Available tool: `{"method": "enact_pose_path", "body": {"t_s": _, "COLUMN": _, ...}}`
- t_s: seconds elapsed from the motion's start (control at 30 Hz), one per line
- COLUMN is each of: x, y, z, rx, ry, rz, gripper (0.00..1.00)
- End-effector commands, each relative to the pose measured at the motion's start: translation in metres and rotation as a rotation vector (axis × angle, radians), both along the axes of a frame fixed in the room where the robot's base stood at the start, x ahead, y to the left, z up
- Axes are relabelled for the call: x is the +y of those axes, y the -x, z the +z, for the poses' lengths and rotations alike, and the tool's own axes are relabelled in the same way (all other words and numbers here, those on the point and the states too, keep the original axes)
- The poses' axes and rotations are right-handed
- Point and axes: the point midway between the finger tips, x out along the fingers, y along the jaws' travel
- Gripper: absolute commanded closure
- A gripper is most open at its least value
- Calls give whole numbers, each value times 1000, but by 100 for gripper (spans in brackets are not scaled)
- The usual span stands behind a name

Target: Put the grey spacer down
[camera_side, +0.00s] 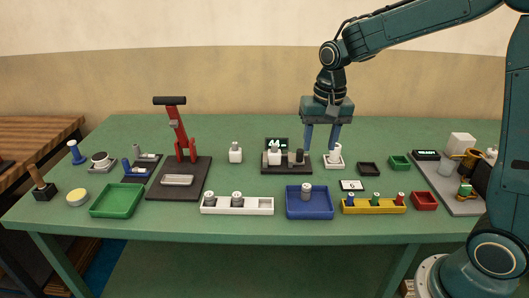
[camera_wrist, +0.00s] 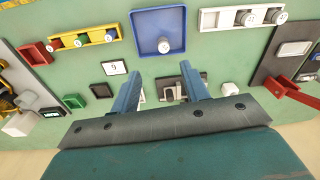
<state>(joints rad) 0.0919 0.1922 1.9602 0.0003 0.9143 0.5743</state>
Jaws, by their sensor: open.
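My gripper (camera_side: 321,147) is open, its fingers pointing down above the back middle of the green table. In the wrist view its fingers (camera_wrist: 160,72) are spread with nothing held between them. No piece is clearly identifiable as the grey spacer. A grey cylinder with a pale numbered top (camera_side: 306,190) stands upright in the blue tray (camera_side: 321,211); it also shows in the wrist view (camera_wrist: 163,45). Two similar cylinders (camera_side: 237,197) stand in the white slotted tray (camera_side: 264,204). A dark grey piece (camera_side: 299,156) is on the black display device (camera_side: 285,168) left of my fingers.
A white stand (camera_side: 333,160) is close under my fingers. A yellow tray (camera_side: 373,206) holds several coloured pegs, beside a red tray (camera_side: 424,200). A red lever press (camera_side: 180,135) stands tall at left, near a green tray (camera_side: 117,200). Bare table lies behind the devices.

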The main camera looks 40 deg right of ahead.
Motion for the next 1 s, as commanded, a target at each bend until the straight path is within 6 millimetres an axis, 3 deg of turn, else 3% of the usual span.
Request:
{"method": "enact_pose_path", "body": {"t_s": 0.2, "x": 10, "y": 38, "z": 37, "rx": -82, "ry": 19, "rz": 123, "gripper": 54}}
{"method": "enact_pose_path", "body": {"t_s": 0.5, "x": 21, "y": 95, "z": 69, "rx": -187, "ry": 56, "rz": 295, "gripper": 54}}
{"method": "enact_pose_path", "body": {"t_s": 1.0, "x": 34, "y": 186, "z": 82, "rx": -354, "ry": 147, "rz": 565, "gripper": 54}}
